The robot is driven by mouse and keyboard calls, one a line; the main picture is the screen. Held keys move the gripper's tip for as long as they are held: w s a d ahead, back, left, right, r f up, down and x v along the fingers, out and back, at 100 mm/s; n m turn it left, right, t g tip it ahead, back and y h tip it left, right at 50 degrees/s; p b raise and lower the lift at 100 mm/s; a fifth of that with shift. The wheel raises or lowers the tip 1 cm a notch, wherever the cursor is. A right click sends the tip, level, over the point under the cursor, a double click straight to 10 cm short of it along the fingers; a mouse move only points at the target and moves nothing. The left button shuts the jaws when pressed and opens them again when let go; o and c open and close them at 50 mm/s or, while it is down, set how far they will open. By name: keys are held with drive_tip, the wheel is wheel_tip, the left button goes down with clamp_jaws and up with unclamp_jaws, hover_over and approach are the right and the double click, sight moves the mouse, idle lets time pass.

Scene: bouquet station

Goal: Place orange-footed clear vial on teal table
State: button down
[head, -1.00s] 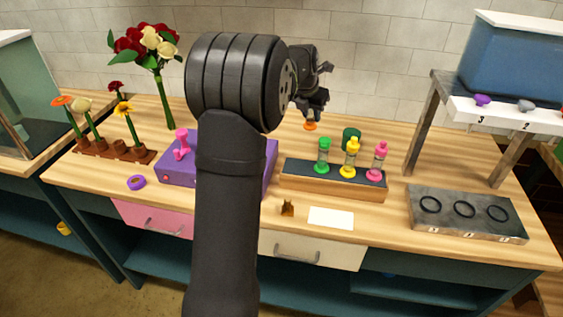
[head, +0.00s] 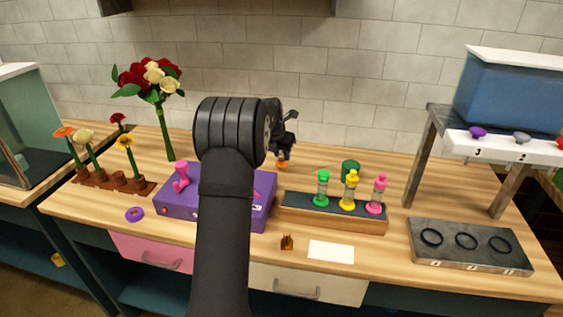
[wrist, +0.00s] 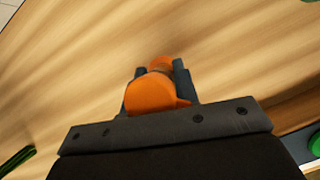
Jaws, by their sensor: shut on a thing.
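My gripper (head: 284,146) is shut on the orange-footed clear vial (head: 282,163). Only its orange part shows below the jaws in the head view; the clear body is not distinguishable. In the wrist view, the vial's orange end (wrist: 152,95) sits between the two dark fingers (wrist: 162,74), with wood behind it. The vial hangs behind the left end of the vial rack; I cannot tell its exact height. The table (head: 400,262) has a pale wood top and a teal body.
The rack (head: 330,216) holds green, yellow and pink vials, with a dark green cylinder (head: 350,167) behind. A purple box (head: 230,212) stands left of it. A ringed grey block (head: 470,262) and a shelf stand (head: 425,150) are right. Wood behind the rack is mostly clear.

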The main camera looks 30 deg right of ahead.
sight(280, 157)
drive_tip(key=shift+f, duration=1.7)
drive_tip(key=shift+f, duration=0.15)
drive_tip(key=c, duration=1.1)
unclamp_jaws()
drive_tip(key=v, duration=1.2)
